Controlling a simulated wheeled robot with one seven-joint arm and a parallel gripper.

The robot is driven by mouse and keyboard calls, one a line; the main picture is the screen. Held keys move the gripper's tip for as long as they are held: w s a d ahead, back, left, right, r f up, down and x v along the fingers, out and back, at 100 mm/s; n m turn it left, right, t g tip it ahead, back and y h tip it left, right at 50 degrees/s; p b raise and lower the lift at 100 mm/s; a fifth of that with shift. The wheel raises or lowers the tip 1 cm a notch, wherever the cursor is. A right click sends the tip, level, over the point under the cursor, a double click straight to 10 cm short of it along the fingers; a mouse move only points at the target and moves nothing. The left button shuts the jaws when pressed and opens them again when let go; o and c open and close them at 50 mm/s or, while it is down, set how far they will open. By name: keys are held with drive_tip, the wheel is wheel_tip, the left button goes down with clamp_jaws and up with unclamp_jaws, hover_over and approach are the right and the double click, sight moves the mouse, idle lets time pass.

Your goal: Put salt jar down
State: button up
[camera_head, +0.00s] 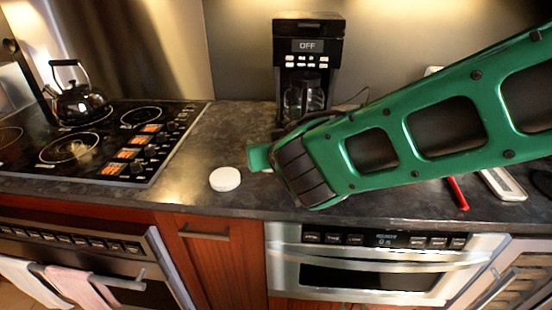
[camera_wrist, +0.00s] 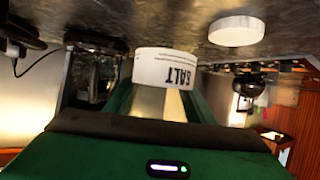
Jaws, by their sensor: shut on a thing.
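The salt jar (camera_wrist: 166,70) is white with black "SALT" lettering, which reads upside down in the wrist view. My gripper (camera_wrist: 163,98) is shut on it, with a green finger on each side. In the head view my gripper (camera_head: 259,158) is low over the counter, right of a white round disc (camera_head: 225,179), and hides most or all of the jar. The disc looks like a lid and lies flat on the counter; it also shows in the wrist view (camera_wrist: 238,30). I cannot tell whether the jar touches the counter.
The dark counter (camera_head: 215,140) is clear around the disc. A coffee maker (camera_head: 308,60) stands behind my gripper. A stove (camera_head: 90,140) with a kettle (camera_head: 78,100) is at left. A red-handled thing (camera_head: 457,193) and a pale tray-like thing (camera_head: 503,184) lie at right.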

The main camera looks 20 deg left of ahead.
drive_tip(key=shift+w+d+f, duration=0.35)
drive_tip(key=shift+w+f, duration=0.1)
drive_tip(key=shift+w, duration=0.15)
drive_tip(key=shift+w+d+f, duration=0.3)
drive_tip(key=shift+w+f, duration=0.1)
drive_tip(key=shift+w, duration=0.2)
drive_tip(key=shift+f, duration=1.95)
drive_tip(key=shift+f, duration=0.15)
drive_tip(key=o, duration=1.1)
drive_tip(key=shift+c, duration=0.2)
drive_tip(key=v, duration=1.2)
drive_tip(key=shift+d, duration=0.1)
drive_tip(key=shift+s, duration=0.15)
